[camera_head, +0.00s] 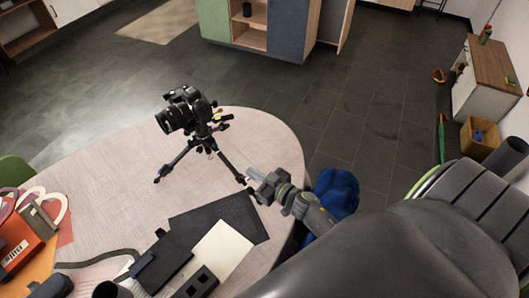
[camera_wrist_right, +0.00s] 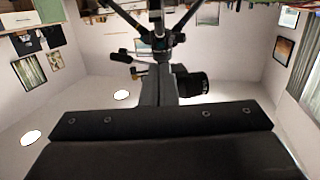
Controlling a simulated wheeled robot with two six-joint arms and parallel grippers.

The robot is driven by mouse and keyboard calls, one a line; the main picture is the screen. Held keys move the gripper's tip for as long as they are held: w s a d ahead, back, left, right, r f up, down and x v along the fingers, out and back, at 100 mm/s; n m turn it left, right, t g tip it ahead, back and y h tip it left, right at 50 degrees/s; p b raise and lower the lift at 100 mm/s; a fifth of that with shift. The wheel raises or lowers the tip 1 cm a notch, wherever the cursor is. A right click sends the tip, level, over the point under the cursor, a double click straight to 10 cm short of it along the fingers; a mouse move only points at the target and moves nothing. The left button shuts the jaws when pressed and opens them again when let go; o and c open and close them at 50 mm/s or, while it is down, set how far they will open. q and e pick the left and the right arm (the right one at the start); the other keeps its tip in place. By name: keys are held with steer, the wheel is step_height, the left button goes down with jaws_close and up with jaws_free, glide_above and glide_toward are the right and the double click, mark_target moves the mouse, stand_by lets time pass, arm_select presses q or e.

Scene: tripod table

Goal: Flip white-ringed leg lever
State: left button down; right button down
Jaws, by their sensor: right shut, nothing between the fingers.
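A black tripod (camera_head: 205,143) stands on the round pale table (camera_head: 120,165) with its legs spread. A black camera (camera_head: 183,108) with its lens to the left is mounted on top. The white ring and the leg levers are too small to make out. My right gripper (camera_head: 252,174) is shut and empty, its tips close to the lower end of the tripod's right leg; I cannot tell whether they touch. In the right wrist view the picture is upside down: the tripod legs (camera_wrist_right: 165,33) are at the top, beyond the shut fingers (camera_wrist_right: 157,80). My left gripper is not seen.
A dark mat (camera_head: 232,212), a pale sheet (camera_head: 222,250) and black items (camera_head: 160,262) lie at the table's front. An orange box (camera_head: 22,245) is at the left. A blue seat (camera_head: 336,192) stands beside the table's right edge. The tabletop left of the tripod is clear.

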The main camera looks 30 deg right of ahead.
mark_target(245, 178)
steer(key=x, duration=0.3)
steer(key=shift+w+a, duration=0.1)
steer(key=shift+w, duration=0.2)
steer(key=f+b, duration=0.1)
steer(key=s+f, duration=0.1)
steer(key=shift+s+f+b, duration=0.15)
steer(key=shift+f+b, duration=0.2)
steer(key=shift+f, duration=0.05)
steer(key=shift+s+d+f, duration=0.3)
steer(key=shift+s+f, duration=0.1)
steer(key=shift+f, duration=0.1)
steer(key=shift+s+f, duration=0.15)
steer(key=shift+f, duration=0.1)
steer(key=shift+s+d+f, duration=0.1)
steer(key=shift+s+f, duration=0.15)
steer(key=shift+f, duration=0.6)
steer(key=shift+r, duration=0.1)
